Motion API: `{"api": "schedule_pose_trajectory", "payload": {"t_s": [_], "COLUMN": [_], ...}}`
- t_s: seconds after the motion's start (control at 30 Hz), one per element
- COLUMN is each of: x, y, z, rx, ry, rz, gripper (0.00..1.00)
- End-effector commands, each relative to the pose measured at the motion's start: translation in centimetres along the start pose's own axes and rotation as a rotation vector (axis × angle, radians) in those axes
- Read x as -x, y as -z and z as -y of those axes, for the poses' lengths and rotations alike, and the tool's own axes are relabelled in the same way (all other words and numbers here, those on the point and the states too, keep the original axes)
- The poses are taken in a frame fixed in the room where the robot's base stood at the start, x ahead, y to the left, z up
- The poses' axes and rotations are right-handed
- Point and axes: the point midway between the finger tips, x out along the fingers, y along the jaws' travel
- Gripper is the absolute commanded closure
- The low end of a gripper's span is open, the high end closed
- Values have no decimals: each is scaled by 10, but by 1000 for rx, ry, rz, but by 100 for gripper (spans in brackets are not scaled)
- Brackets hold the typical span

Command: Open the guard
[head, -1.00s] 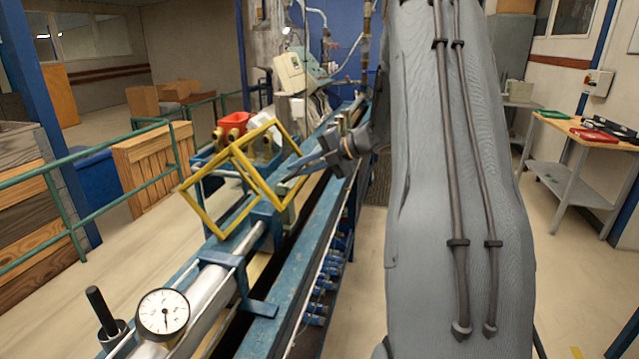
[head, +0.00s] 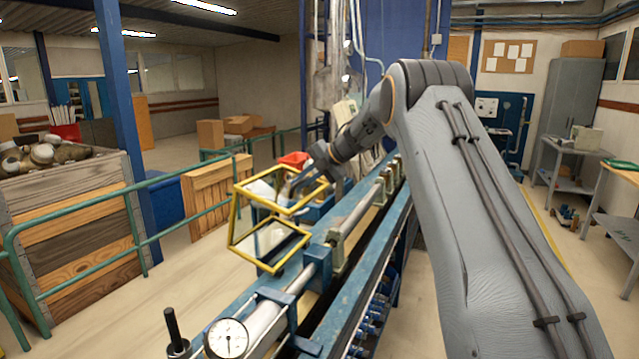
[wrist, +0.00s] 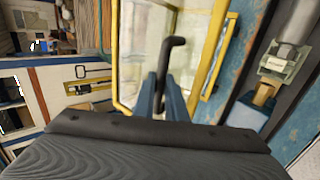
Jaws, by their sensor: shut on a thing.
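The guard is a yellow-framed box with clear panels (head: 236,215), seen left of centre in the head view over the blue bench. A black bent handle (wrist: 174,52) stands out there. My gripper (wrist: 162,84) has its two fingers closed around the handle. In the head view my gripper (head: 300,181) reaches the guard's top panel from the right; the handle itself is hard to make out there.
The blue bench (head: 330,262) runs away from me, with a dial gauge (head: 227,338) and a black upright lever (head: 172,325) at its near end. A red container (head: 294,159) sits behind the guard. Green railings (head: 75,187) and a wooden crate (head: 70,215) stand left.

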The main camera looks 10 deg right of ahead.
Motion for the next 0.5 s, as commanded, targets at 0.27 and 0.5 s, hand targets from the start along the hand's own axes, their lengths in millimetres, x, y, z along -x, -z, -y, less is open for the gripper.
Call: {"api": "schedule_pose_trajectory", "payload": {"t_s": [0.27, 0.5], "x": [-17, -19], "y": [7, 8], "z": [-12, -12], "rx": [8, 9], "ry": [40, 44], "rz": [-16, -18], "gripper": [100, 100]}}
